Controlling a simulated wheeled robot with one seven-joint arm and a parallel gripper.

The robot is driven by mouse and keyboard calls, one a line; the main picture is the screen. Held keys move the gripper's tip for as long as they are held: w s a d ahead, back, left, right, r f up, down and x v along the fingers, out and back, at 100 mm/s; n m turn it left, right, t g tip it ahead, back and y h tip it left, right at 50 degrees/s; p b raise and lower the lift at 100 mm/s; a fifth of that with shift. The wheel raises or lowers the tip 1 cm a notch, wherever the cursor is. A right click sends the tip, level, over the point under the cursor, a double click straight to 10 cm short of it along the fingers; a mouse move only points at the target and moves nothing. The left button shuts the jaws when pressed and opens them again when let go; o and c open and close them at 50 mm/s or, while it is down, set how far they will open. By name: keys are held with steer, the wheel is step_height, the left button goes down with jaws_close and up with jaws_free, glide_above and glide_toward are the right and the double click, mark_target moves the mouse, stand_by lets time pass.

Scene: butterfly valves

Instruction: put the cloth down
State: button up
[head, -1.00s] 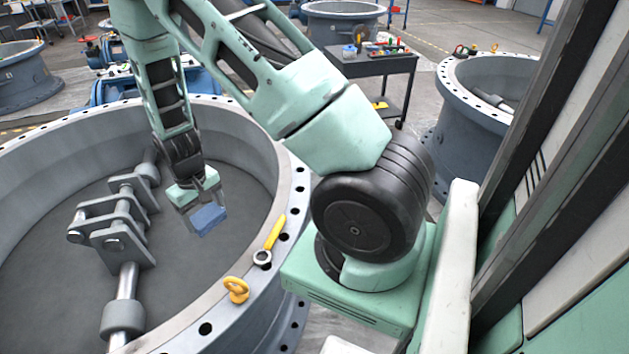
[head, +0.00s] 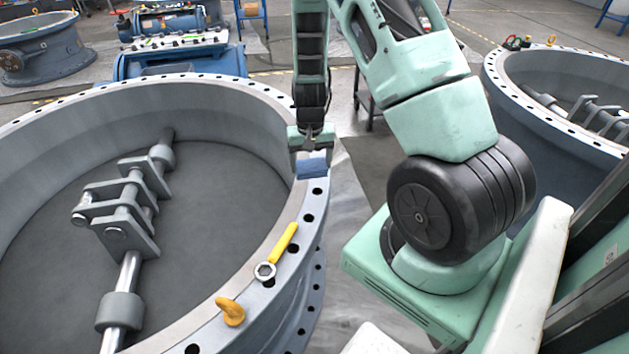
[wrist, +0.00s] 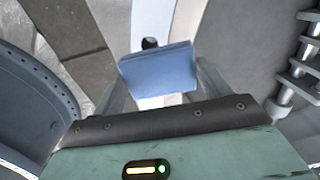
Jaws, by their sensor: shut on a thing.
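My gripper (head: 312,166) is shut on a folded blue cloth (head: 313,168). In the head view it is at the right part of the large grey valve's flange rim (head: 262,222); I cannot tell whether the cloth touches the rim. In the wrist view the cloth (wrist: 158,70) is a flat blue block between the two fingers of my gripper (wrist: 160,85).
A yellow-handled wrench (head: 279,250) and a yellow eyebolt (head: 230,311) lie on the near right of the rim. The valve's disc (head: 190,230) with its grey hinge bracket (head: 120,210) is inside. Another valve (head: 560,130) stands at the right, with a blue machine (head: 175,65) behind.

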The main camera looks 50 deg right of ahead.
mark_target(311, 189)
steer(key=shift+f, duration=3.15)
steer(key=shift+f, duration=0.1)
steer(key=shift+f, duration=0.15)
steer(key=o, duration=1)
steer(key=shift+o, duration=0.2)
